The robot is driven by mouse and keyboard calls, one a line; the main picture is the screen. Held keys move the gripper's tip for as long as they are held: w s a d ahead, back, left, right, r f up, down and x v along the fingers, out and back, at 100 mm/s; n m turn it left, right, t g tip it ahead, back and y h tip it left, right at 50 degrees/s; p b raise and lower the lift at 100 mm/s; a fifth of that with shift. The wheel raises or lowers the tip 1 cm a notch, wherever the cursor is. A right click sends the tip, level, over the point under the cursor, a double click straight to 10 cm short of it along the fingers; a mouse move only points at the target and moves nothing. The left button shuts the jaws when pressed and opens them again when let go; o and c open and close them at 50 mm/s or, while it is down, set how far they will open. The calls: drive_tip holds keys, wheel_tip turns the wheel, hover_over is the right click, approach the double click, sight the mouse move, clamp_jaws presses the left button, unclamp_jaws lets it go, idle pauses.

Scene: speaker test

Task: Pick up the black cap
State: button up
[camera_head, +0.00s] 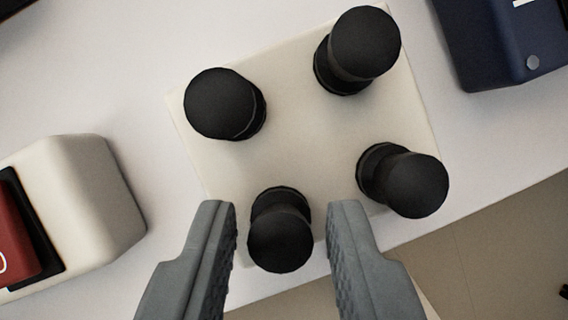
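Several black caps stand on a pale square plate (310,125). The nearest black cap (281,238) is at the plate's front edge, between the fingers of my gripper (284,225). My gripper is open, with a gap visible on each side of this cap. Another black cap (403,185) is to the right of it. One black cap (219,104) is at the upper left and one (364,43) at the upper right. The lower parts of the caps are partly hidden under their round tops.
A cream box with a red and black top (95,200) stands at the left. A dark blue box (505,45) is at the upper right. The white table (130,80) has bare room around the plate. Its front edge runs along the lower right, with tan floor (500,240) beyond.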

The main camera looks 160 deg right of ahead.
sight(280, 265)
clamp_jaws()
idle(0.3)
wheel_tip(280, 265, up, 10)
idle(0.5)
drive_tip(key=shift+r, duration=0.1)
drive_tip(key=shift+r, duration=1.8)
